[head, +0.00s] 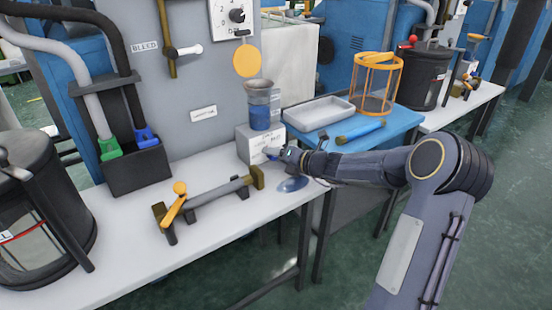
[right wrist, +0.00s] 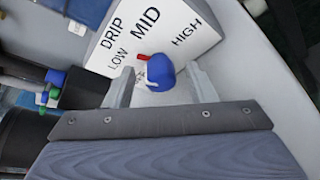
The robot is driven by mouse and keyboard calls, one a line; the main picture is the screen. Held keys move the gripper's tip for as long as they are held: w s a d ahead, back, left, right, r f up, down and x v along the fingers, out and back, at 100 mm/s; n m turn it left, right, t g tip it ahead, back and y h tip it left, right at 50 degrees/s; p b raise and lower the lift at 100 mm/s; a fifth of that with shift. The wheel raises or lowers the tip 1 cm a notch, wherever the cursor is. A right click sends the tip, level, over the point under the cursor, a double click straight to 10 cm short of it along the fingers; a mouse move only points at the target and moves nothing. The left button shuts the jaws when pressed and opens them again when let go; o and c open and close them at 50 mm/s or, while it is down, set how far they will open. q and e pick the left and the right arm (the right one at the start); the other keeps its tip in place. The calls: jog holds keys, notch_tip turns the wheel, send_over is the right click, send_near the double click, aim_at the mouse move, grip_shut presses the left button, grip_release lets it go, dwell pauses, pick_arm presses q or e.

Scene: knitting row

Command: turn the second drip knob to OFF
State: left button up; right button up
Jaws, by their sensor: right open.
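A white drip box (head: 249,146) stands on the table under a blue cup with a metal funnel top (head: 260,105). The blue knob (right wrist: 160,73) has a red pointer (right wrist: 142,57) toward the LOW and MID side; which one exactly I cannot tell. My right gripper (right wrist: 161,88) is open, with one finger on each side of the knob and visible gaps. In the head view my right gripper (head: 276,154) is at the box's front and hides the knob. My left gripper is out of view.
An orange-handled lever on a bar (head: 215,195) lies on the white table to the left. An orange disc (head: 247,60) hangs above the cup.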

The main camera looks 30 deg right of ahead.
jog(key=shift+w, duration=0.1)
jog(key=c, duration=1)
jog(key=shift+o, duration=0.2)
jog(key=shift+a+f+n+h+b, duration=0.15)
jog(key=shift+n+h+b, duration=0.45)
jog(key=shift+n+b, duration=0.55)
jog(key=n+h+b, duration=0.1)
jog(key=n+b, duration=0.1)
jog(key=b, duration=0.1)
jog(key=n+h+b, duration=0.1)
jog(key=n+b, duration=0.1)
jog(key=b, duration=0.1)
jog(key=shift+a+h+b, duration=0.2)
jog(key=shift+h+b, duration=0.1)
jog(key=shift+b, duration=0.1)
jog(key=shift+n+h+b, duration=1)
jog(key=shift+n+b, duration=0.45)
jog(key=shift+b, duration=0.4)
